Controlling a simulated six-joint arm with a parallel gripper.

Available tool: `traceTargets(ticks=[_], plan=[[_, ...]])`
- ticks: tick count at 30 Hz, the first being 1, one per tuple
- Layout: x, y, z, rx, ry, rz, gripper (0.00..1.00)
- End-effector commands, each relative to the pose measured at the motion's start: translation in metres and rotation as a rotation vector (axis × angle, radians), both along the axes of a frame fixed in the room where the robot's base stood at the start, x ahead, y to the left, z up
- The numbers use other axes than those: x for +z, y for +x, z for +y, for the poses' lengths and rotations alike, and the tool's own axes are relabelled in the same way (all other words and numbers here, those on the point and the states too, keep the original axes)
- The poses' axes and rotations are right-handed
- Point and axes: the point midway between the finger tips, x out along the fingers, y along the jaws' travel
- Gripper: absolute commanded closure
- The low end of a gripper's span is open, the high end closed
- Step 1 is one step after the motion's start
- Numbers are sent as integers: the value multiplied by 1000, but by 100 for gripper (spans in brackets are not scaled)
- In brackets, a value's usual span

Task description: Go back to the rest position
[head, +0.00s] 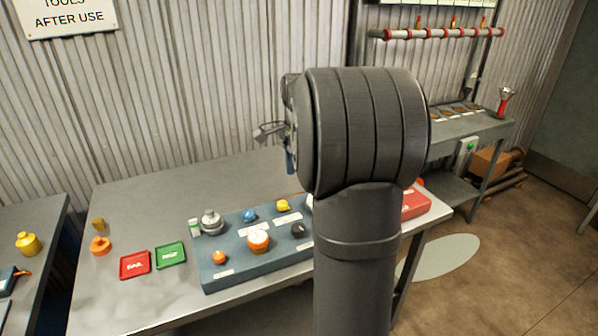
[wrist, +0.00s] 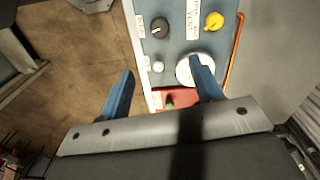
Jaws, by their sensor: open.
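My gripper (wrist: 163,86) is open, with its two blue fingers spread apart and nothing held between them. In the head view, my dark arm fills the middle and hides most of the gripper. The blue-grey panel (head: 215,275) lies on the metal workbench (head: 130,200) and carries several knobs and fittings. In the wrist view, the panel (wrist: 165,50) shows beyond the fingers, with a black knob (wrist: 160,28), a yellow knob (wrist: 214,21) and a round pale fitting (wrist: 185,72) partly behind the right finger.
A red tray (head: 135,264) and a green tray (head: 171,255) lie left of the panel. A red box (head: 415,204) is at the bench's right end. An orange ring-shaped piece (head: 100,246) sits at the left. A corrugated wall (head: 200,90) stands behind.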

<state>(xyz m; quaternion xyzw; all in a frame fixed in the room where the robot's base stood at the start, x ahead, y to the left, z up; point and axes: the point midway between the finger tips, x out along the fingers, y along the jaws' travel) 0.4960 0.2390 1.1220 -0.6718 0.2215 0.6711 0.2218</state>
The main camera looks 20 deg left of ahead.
Motion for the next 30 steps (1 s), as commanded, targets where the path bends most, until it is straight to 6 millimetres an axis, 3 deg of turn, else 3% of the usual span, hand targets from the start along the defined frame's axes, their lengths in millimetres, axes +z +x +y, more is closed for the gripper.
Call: traceTargets(ticks=[9,14,30], plan=[[-1,0,0,0,0,0,41],[-11,0,0,0,0,1,41],[-115,-1,0,0,-2,5,41]])
